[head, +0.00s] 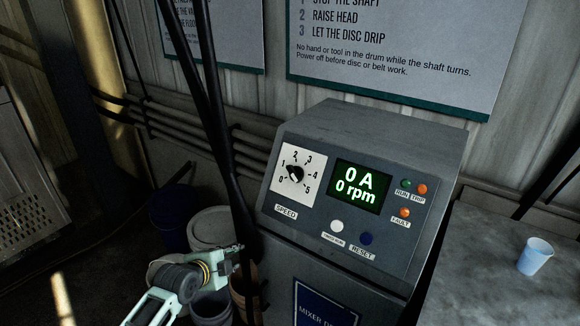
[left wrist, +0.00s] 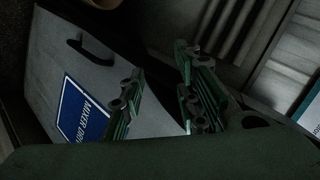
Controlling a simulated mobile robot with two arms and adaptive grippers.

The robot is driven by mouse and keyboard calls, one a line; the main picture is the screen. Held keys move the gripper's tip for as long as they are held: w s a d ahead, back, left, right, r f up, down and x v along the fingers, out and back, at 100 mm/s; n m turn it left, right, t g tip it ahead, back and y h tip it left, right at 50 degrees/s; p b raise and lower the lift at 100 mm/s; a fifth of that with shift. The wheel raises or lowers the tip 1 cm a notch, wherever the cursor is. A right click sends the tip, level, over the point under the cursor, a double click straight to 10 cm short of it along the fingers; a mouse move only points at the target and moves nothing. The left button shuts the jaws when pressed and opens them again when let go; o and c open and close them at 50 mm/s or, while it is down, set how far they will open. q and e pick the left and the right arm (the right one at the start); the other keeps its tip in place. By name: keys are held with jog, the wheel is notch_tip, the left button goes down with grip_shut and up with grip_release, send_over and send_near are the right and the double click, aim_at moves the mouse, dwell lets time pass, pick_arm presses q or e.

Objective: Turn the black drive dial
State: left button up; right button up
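The black drive dial (head: 295,173) sits on a white scale plate marked 0 to 5, labelled SPEED, on the sloped face of the grey control box (head: 400,142). Its pointer is toward the upper left, near 1. The lit display (head: 356,186) reads 0 A and 0 rpm. My left gripper (head: 238,258) is below and left of the dial, apart from it. In the left wrist view its two green fingers (left wrist: 158,98) are spread with nothing between them, in front of the cabinet with the blue mixer label (left wrist: 82,110). My right gripper is not in view.
Dark slanted bars (head: 222,130) stand left of the box. Buckets (head: 210,228) are on the floor at left. A pale blue cup (head: 535,256) stands on the right bench.

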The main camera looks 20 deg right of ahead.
pick_arm(q)
jog(key=d+r+m+h+p, duration=0.1)
jog(key=d+r+m, duration=0.3)
jog(key=r, duration=0.5)
jog(key=d+r+m+h, duration=0.1)
jog(key=d+r+m, duration=0.3)
jog(key=r, duration=0.6)
jog(key=m+g+h+p, duration=0.1)
jog(key=m, duration=0.5)
send_near(292, 175)
jog(key=p+x, duration=0.1)
jog(key=x, duration=0.6)
jog(key=shift+d+p, duration=0.1)
jog(key=shift+p, duration=0.3)
jog(key=shift+x, duration=0.8)
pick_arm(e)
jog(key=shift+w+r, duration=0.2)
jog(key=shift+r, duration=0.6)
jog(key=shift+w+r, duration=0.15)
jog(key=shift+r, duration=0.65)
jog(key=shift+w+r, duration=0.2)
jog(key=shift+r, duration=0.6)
pick_arm(q)
jog(key=shift+c, duration=0.5)
grip_shut()
